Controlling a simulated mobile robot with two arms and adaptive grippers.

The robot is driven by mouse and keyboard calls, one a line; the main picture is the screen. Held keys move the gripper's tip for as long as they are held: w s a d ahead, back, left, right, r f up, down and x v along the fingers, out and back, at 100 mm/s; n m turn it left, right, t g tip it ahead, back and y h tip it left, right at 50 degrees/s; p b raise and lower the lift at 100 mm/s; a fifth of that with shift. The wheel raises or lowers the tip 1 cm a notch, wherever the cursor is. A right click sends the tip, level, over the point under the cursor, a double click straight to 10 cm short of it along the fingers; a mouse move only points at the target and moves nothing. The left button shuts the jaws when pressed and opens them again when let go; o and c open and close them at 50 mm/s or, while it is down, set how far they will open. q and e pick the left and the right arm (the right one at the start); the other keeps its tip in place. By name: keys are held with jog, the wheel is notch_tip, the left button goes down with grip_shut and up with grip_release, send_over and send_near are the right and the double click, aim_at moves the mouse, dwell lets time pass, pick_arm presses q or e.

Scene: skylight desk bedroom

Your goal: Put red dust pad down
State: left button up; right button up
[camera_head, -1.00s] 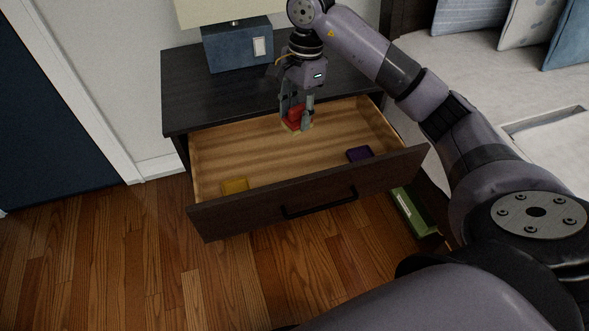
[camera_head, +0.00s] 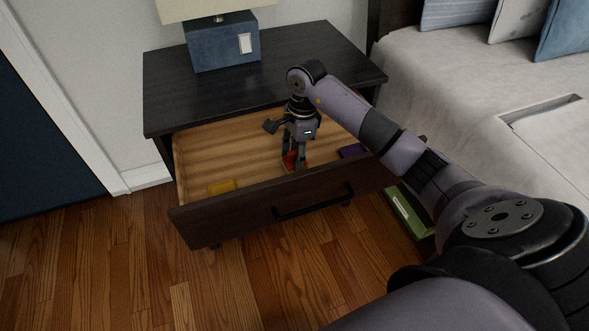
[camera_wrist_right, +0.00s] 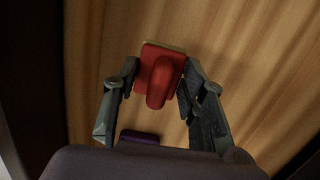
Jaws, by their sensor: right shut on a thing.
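The red dust pad (camera_head: 289,159) is in my right gripper (camera_head: 295,162), inside the open drawer (camera_head: 225,150), near the drawer front. In the wrist view the red pad (camera_wrist_right: 150,60) has a raised red grip and a pale yellowish edge. The two fingers of the right gripper (camera_wrist_right: 161,75) stand on either side of that grip. The pad is at or close to the drawer floor; I cannot tell if it touches. My left gripper is out of view.
A yellow pad (camera_head: 222,187) lies at the drawer's front left and a purple pad (camera_head: 352,151) at its right; the purple one also shows in the wrist view (camera_wrist_right: 139,137). The dark nightstand (camera_head: 300,65) bears a lamp (camera_head: 222,42). A green box (camera_head: 408,210) sits on the floor.

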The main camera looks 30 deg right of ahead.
jog(key=shift+f, duration=0.6)
jog(key=shift+f+b, duration=0.4)
jog(key=shift+f, duration=1.55)
jog(key=shift+f, duration=0.2)
jog(key=o, duration=1.1)
